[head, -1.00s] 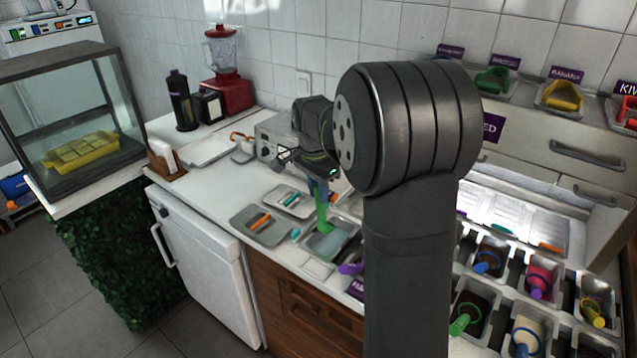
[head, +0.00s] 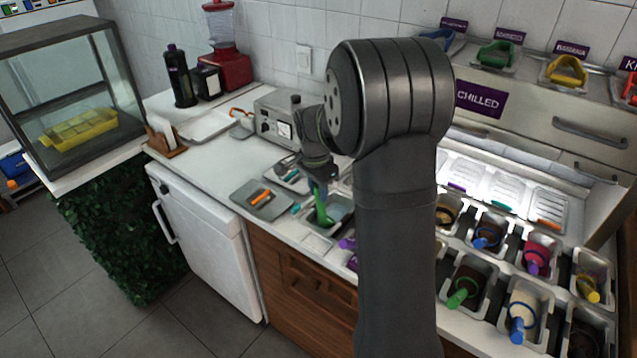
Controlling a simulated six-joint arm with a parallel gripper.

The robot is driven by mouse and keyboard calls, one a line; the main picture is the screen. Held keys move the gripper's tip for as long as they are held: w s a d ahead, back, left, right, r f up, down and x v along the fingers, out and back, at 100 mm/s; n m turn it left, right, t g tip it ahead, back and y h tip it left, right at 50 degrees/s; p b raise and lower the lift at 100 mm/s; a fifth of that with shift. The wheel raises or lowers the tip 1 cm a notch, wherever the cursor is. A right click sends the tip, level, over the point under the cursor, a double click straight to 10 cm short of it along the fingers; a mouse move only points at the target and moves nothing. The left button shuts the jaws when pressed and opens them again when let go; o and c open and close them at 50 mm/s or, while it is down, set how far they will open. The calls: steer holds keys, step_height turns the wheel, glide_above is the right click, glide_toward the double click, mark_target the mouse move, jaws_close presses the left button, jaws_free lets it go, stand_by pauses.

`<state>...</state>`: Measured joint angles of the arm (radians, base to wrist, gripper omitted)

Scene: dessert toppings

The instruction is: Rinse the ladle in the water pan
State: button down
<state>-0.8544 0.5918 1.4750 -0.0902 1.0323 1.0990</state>
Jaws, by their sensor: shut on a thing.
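The green ladle (head: 322,214) hangs from my gripper (head: 318,182), which is shut on its handle. The ladle's lower end is at the left part of the water pan (head: 342,209), a grey metal pan set in the white counter with bluish water in it. The ladle looks within the pan's rim, but I cannot tell how deep its bowl sits. My own arm hides the area just right of the pan.
Grey trays with an orange-handled tool (head: 262,195) and a teal-handled tool lie left of the pan. A grey box (head: 275,115) stands behind. Several topping pans with coloured ladles (head: 537,262) fill the right side. Open counter (head: 225,160) lies at the left.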

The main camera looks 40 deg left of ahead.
steer(key=shift+f, duration=0.4)
steer(key=shift+w+d, duration=0.2)
steer(key=shift+w, duration=0.7)
steer(key=shift+w+d, duration=0.15)
steer(key=shift+w, duration=0.8)
steer(key=shift+w+d, duration=0.2)
steer(key=shift+w, duration=0.7)
steer(key=shift+s, duration=0.15)
steer(key=shift+s+a, duration=0.2)
steer(key=shift+s, duration=0.65)
steer(key=shift+s+a, duration=0.15)
steer(key=shift+s, duration=0.7)
steer(key=shift+s+a, duration=0.2)
steer(key=shift+s, duration=0.65)
steer(key=shift+w+d, duration=0.2)
steer(key=shift+w, duration=0.7)
steer(key=shift+w+d, duration=0.15)
steer(key=shift+w, duration=0.75)
steer(key=shift+w+d, duration=0.2)
steer(key=shift+w, duration=0.7)
steer(key=shift+r, duration=0.1)
step_height(320, 180, up, 13)
